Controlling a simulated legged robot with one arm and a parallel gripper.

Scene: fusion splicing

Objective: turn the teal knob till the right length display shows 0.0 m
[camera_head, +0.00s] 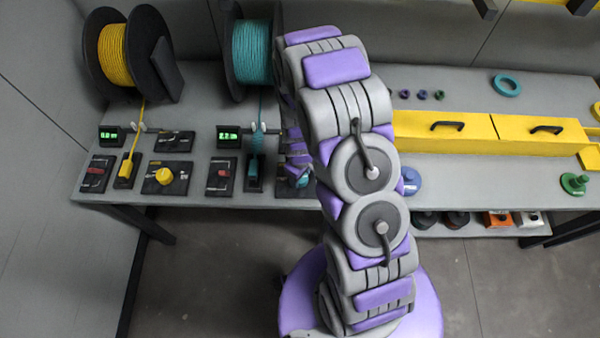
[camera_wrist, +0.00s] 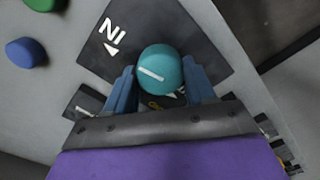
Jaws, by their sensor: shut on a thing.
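The teal knob (camera_wrist: 160,70) sits on a black plate (camera_wrist: 185,27) marked "IN" with an arrow, in the wrist view. A white pointer line shows on its top. My gripper (camera_wrist: 163,84) is shut on the knob, one blue finger on each side. In the head view the teal knob (camera_head: 299,177) is mostly hidden behind my arm. The right length display (camera_head: 229,135) glows green and seems to read about 2.2 m, though its digits are small. The left length display (camera_head: 110,135) seems to read 0.0 m. The teal cable spool (camera_head: 252,52) stands behind the right display.
A yellow spool (camera_head: 115,55) and a yellow knob (camera_head: 164,176) are at the left. Red switches (camera_head: 96,171) sit on black plates.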

